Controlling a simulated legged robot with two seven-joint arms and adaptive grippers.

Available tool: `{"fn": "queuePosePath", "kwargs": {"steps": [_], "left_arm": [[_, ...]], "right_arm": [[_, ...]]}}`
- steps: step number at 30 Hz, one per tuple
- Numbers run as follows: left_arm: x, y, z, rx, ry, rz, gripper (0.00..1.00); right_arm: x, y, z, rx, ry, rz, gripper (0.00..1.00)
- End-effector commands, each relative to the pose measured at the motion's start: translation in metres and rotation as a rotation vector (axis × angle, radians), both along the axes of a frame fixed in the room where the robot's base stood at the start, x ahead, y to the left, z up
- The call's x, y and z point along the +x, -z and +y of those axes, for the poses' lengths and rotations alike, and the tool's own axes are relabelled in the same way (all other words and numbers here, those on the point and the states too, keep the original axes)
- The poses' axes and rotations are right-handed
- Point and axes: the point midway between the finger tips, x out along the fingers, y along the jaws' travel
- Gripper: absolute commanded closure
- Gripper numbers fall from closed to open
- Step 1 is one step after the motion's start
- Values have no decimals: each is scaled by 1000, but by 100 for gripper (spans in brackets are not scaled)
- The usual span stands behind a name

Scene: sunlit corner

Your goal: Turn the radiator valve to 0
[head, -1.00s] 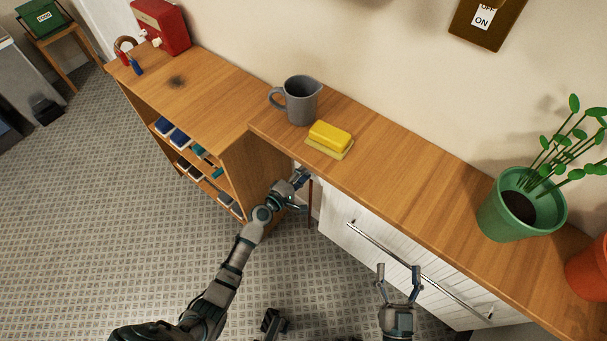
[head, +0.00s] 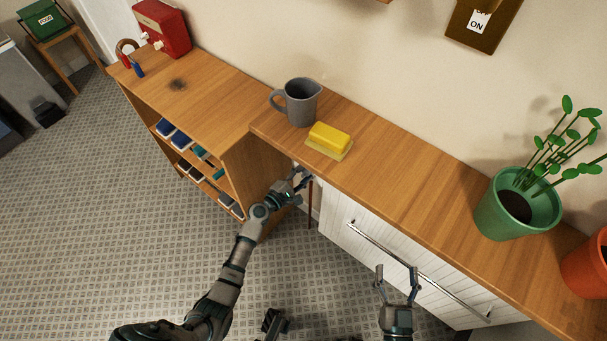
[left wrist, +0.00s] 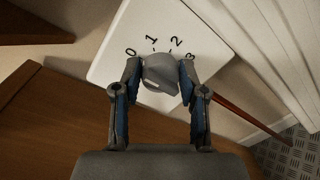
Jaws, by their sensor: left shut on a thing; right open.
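The radiator valve is a grey knob (left wrist: 158,75) on a white plate (left wrist: 113,62) marked 0, 1, 2 and 3 in an arc, in the left wrist view. My left gripper (left wrist: 158,72) has its two fingers closed on the sides of the knob. Which number the knob points to, I cannot tell. In the head view my left gripper (head: 304,178) reaches in under the wooden counter's edge, where the knob is hidden. My right gripper (head: 398,270) is open and empty in front of the white drawer front.
The wooden counter (head: 400,185) holds a grey jug (head: 302,103), a yellow block on a dish (head: 330,139) and a green plant pot (head: 517,212). A white ribbed front with a bar handle (head: 420,267) is below. A wooden shelf unit (head: 215,95) stands left. Tiled floor (head: 110,220) is clear.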

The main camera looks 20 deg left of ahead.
Motion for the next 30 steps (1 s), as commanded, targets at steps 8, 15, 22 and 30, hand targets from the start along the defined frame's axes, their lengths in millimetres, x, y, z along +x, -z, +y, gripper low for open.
{"fn": "queuePosePath", "kwargs": {"steps": [8,15,22,30], "left_arm": [[-1,5,5,3,-9,8,93],[-1,3,2,2,-5,4,33],[-3,1,1,2,-3,2,33],[-42,0,18,5,-4,3,33]], "right_arm": [[1,0,0,-2,-2,-3,26],[4,-1,1,-3,-2,-10,26],[0,-1,2,-3,-7,-4,26],[0,-1,1,-2,-3,-6,26]]}}
